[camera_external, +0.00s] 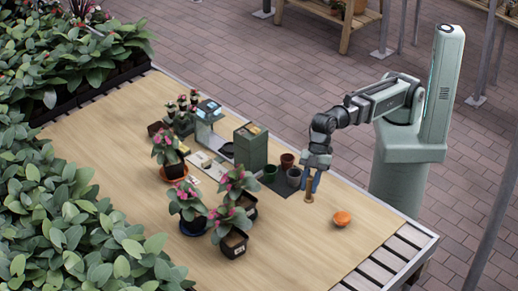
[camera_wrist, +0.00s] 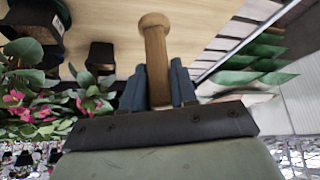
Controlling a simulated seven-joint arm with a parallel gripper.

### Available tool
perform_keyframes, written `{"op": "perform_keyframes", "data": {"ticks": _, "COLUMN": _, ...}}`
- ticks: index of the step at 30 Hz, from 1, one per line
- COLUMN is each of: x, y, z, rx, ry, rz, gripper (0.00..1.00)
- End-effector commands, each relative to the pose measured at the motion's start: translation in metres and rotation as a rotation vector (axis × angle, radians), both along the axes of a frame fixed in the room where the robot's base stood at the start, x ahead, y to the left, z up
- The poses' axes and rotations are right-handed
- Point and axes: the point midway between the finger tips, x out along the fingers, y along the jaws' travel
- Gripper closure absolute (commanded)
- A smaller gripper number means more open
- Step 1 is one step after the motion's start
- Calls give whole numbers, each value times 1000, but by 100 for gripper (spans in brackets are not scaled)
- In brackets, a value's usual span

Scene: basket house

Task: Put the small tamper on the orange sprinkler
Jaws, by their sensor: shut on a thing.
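The small tamper (camera_external: 308,192) is a light wooden piece with a rounded knob. My gripper (camera_external: 313,180) is shut on it, and it stands roughly upright below the fingers. In the wrist view the tamper (camera_wrist: 156,50) sits between the two blue-grey fingers of my gripper (camera_wrist: 158,88). I cannot tell whether its lower end touches the table. The orange sprinkler (camera_external: 341,218) is a small round orange thing on the table, to the right of and nearer than the tamper, with a gap between them. I do not see it in the wrist view.
Small pots, one brown (camera_external: 287,160) and one grey (camera_external: 293,177), stand just left of my gripper. A green box-shaped machine (camera_external: 250,148) and several pink-flowered potted plants (camera_external: 188,203) are farther left. The wooden table (camera_external: 300,250) is clear around the sprinkler and in front.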

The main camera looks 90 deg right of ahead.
Motion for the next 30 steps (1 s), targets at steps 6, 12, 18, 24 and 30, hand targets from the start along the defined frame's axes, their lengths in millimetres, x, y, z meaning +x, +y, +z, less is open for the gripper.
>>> {"op": "perform_keyframes", "data": {"ticks": 6, "x": -55, "y": 11, "z": 7, "rx": 2, "ry": 0, "rz": 247, "gripper": 100}}
{"op": "perform_keyframes", "data": {"ticks": 12, "x": -83, "y": 3, "z": 8, "rx": 2, "ry": 1, "rz": 495, "gripper": 100}}
{"op": "perform_keyframes", "data": {"ticks": 18, "x": -110, "y": -8, "z": 9, "rx": 3, "ry": 3, "rz": 796, "gripper": 100}}
{"op": "perform_keyframes", "data": {"ticks": 24, "x": -125, "y": -18, "z": 10, "rx": 3, "ry": 3, "rz": 1042, "gripper": 100}}
{"op": "perform_keyframes", "data": {"ticks": 30, "x": -127, "y": -22, "z": 9, "rx": 2, "ry": 1, "rz": 1165, "gripper": 100}}
